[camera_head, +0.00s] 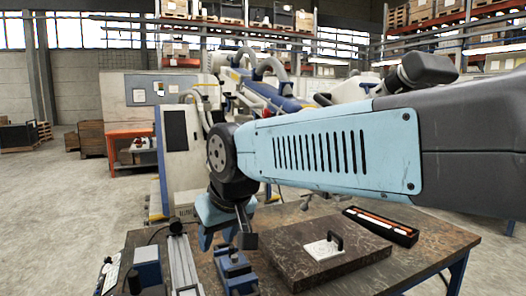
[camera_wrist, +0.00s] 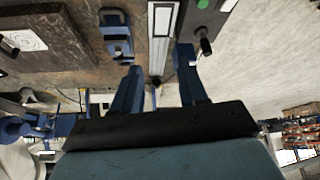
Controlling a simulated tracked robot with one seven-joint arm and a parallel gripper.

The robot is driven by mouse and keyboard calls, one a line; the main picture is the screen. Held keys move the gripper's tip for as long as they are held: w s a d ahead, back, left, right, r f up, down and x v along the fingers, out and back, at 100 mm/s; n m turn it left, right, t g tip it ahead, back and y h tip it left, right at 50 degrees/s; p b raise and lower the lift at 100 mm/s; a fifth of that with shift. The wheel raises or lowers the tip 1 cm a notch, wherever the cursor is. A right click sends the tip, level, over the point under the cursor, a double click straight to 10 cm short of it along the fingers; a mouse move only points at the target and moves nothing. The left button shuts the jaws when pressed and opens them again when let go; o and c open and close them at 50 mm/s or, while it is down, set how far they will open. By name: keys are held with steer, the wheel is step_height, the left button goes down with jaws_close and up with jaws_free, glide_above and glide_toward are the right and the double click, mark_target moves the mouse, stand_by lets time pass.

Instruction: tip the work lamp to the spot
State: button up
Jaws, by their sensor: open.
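My gripper (camera_head: 219,236) hangs pointing down over the front left of the workbench. Its two blue fingers are apart, with nothing between them in the wrist view (camera_wrist: 160,58). A white square plate (camera_head: 323,247) lies on a dark slab (camera_head: 350,264), right of my gripper. The wrist view shows ring markings on this plate (camera_wrist: 27,40). A black curved piece (camera_head: 336,240) stands at the plate's edge; I cannot tell if it belongs to the lamp. I cannot clearly make out the work lamp in either view; my arm covers part of the bench.
A blue vise-like fixture (camera_head: 236,275) and a metal rail (camera_head: 181,265) stand near my gripper. A black tray (camera_head: 381,226) with orange-and-white sticks lies behind the slab. Open floor lies left of the bench.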

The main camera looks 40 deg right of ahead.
steer(key=shift+o, duration=1.4)
steer(key=shift+w+d, duration=0.15)
steer(key=o, duration=0.8)
steer(key=w+d+n+g+h, duration=0.3)
steer(key=w+d+n, duration=0.1)
steer(key=w+d, duration=0.3)
steer(key=d, duration=0.2)
steer(key=shift+w+d+n+g+h, duration=0.15)
steer(key=shift+d+n+g+h, duration=0.15)
steer(key=shift+d+g+h, duration=0.1)
steer(key=w+d+r+n+g+h, duration=0.3)
steer(key=w+d+r+n+h, duration=0.15)
steer(key=w+d+h, duration=0.5)
steer(key=w+d+r+n+g+h, duration=0.35)
steer(key=w+d+n, duration=0.2)
steer(key=w, duration=0.65)
steer(key=shift+h, duration=0.3)
steer(key=x, duration=0.9)
steer(key=f+x, duration=0.1)
steer(key=x, duration=0.4)
steer(key=shift+w+d, duration=0.15)
